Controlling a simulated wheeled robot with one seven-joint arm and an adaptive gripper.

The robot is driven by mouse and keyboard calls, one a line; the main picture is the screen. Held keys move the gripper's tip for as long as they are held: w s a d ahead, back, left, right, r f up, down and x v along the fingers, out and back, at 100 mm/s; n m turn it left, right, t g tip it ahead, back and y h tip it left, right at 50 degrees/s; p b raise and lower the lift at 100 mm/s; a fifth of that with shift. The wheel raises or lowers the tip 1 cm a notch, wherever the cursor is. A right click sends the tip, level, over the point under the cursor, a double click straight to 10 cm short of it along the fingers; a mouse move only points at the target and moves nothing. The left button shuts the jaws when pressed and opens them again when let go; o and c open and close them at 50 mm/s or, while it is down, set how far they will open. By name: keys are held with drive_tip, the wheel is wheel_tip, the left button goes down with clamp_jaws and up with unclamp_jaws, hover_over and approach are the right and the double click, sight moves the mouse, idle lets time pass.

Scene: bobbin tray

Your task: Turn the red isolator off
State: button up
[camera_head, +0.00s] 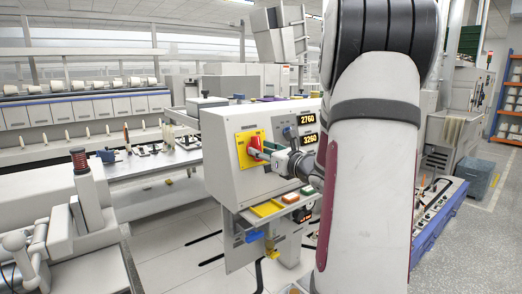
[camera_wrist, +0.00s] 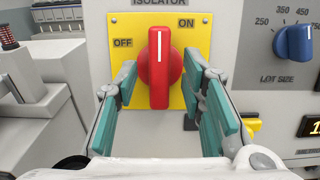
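The red isolator knob (camera_wrist: 160,72) sits on a yellow plate (camera_wrist: 122,75) on the front of a light grey cabinet. Its white line points straight up, between the OFF label (camera_wrist: 123,43) at left and the ON label (camera_wrist: 186,22) at upper right. My gripper (camera_wrist: 153,78) is open in front of the knob, one teal-padded finger on each side. Gaps show between fingers and knob, so it is not gripped. In the head view the red knob (camera_head: 254,143) and yellow plate (camera_head: 241,152) show just left of my gripper (camera_head: 270,152), which partly covers them.
A blue lot-size dial (camera_wrist: 294,43) is right of the plate, above a lit display (camera_wrist: 312,126). Trays and coloured buttons (camera_head: 290,198) jut out below the panel. A bench (camera_head: 150,165) with small parts stands left. Floor (camera_head: 190,245) is open in front of it.

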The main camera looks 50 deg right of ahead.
drive_tip(key=shift+w+d, duration=0.1)
drive_tip(key=shift+w, duration=0.4)
clamp_jaws()
